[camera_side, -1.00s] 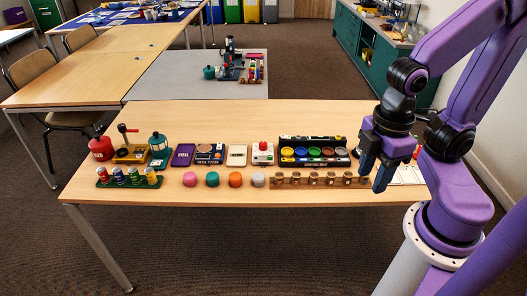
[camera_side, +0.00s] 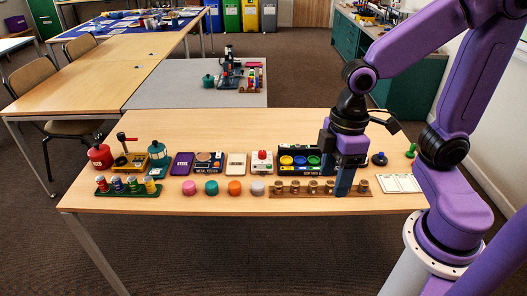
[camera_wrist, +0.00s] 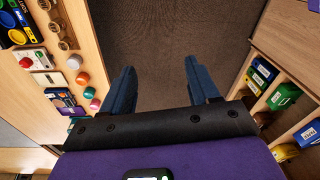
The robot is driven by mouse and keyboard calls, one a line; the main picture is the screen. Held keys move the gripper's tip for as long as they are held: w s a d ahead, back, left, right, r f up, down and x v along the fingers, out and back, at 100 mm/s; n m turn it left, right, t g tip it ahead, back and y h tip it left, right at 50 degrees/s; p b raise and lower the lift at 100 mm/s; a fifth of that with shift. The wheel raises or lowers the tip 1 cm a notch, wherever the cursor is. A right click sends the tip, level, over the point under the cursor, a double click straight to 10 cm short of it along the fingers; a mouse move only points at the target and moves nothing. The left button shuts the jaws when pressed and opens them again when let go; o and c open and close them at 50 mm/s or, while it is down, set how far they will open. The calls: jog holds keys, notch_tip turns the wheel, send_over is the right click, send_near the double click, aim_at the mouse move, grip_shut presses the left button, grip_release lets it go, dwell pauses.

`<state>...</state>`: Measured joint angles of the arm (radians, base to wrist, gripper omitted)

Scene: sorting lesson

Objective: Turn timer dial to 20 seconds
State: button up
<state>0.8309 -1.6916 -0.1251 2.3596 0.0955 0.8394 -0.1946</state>
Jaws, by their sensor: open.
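A white box with a red knob on top (camera_side: 262,157) stands in the back row on the wooden table. It also shows at the left edge of the wrist view (camera_wrist: 37,58). I cannot make out a timer dial or any markings on it. My gripper (camera_side: 338,179) is open and empty, above the right end of a wooden rack of small brass-coloured pieces (camera_side: 300,190), right of the white box. In the wrist view my gripper (camera_wrist: 158,72) has its fingers apart, with only floor between them. My gripper hides part of the rack and sorting unit.
A black sorting unit with coloured dishes (camera_side: 300,146) stands behind the rack. Several coloured knob-like pieces (camera_side: 211,188) sit left of it. A dark round knob (camera_side: 379,159) and a white card (camera_side: 399,183) lie right of my gripper. The table's front strip (camera_side: 230,206) is clear.

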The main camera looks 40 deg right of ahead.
jog(key=w+f+m+y, duration=0.1)
jog(key=w+f+m, duration=0.1)
jog(key=w, duration=1.1)
jog(key=m+t, duration=0.4)
jog(key=m, duration=0.1)
send_over(263, 153)
jog(key=s+d, duration=0.3)
jog(key=s, duration=0.3)
notch_tip(263, 153, down, 10)
jog(key=x, duration=1.7)
jog(key=shift+w+d, duration=0.2)
jog(key=shift+d, duration=0.1)
jog(key=c, duration=1)
